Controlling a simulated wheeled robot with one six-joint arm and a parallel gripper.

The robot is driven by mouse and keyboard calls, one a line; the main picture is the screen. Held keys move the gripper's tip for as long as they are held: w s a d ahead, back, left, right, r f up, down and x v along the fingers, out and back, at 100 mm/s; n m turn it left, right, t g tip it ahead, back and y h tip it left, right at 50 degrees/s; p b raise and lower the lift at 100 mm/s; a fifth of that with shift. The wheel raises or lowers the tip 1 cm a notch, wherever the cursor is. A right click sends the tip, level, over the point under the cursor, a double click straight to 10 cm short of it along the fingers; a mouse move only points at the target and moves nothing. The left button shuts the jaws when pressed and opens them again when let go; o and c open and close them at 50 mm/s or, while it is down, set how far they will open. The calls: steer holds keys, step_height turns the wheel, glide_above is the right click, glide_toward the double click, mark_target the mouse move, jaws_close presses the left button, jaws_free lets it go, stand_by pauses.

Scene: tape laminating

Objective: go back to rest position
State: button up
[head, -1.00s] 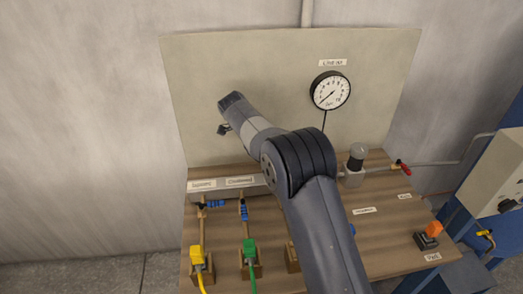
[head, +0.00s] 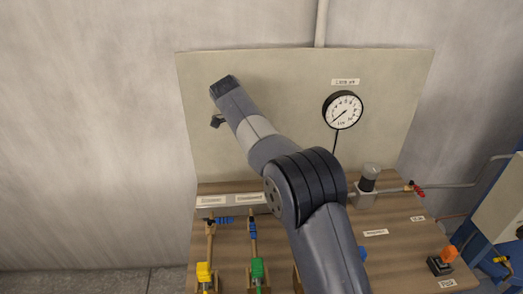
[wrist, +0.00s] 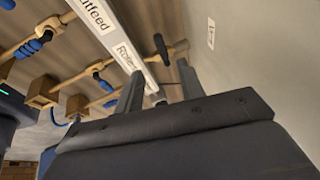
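My arm (head: 262,140) reaches up in front of a beige backboard, bent at a black ribbed joint, its upper end pointing to the upper left. My gripper shows in the head view only as a small dark part (head: 217,121) beside that end. In the wrist view my gripper (wrist: 158,78) has its two grey fingers apart with nothing held between them. Behind the fingers run a pale labelled rail (wrist: 110,40) and wooden valve fittings with blue handles (wrist: 33,46). My arm hides part of the workbench in the head view.
The backboard (head: 300,75) carries a round gauge (head: 343,110). On the wooden bench (head: 400,230) stand a yellow connector (head: 204,272), a green connector (head: 258,270), a grey-capped regulator (head: 369,178) and an orange switch (head: 448,254). Bare wall lies to the left.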

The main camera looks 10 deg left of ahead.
steer(key=x, duration=1.1)
steer(key=shift+p, duration=0.35)
steer(key=shift+s+r, duration=0.1)
steer(key=v, duration=1.1)
steer(key=x, duration=1.1)
steer(key=shift+s+d+n+t+y+b, duration=0.2)
steer(key=shift+s+n+b, duration=0.1)
steer(key=shift+n, duration=0.25)
steer(key=shift+s+d+n+t+y+b, duration=0.1)
steer(key=shift+s+n+t+y+b, duration=0.15)
steer(key=shift+n, duration=0.3)
steer(key=shift+s+d+r, duration=0.1)
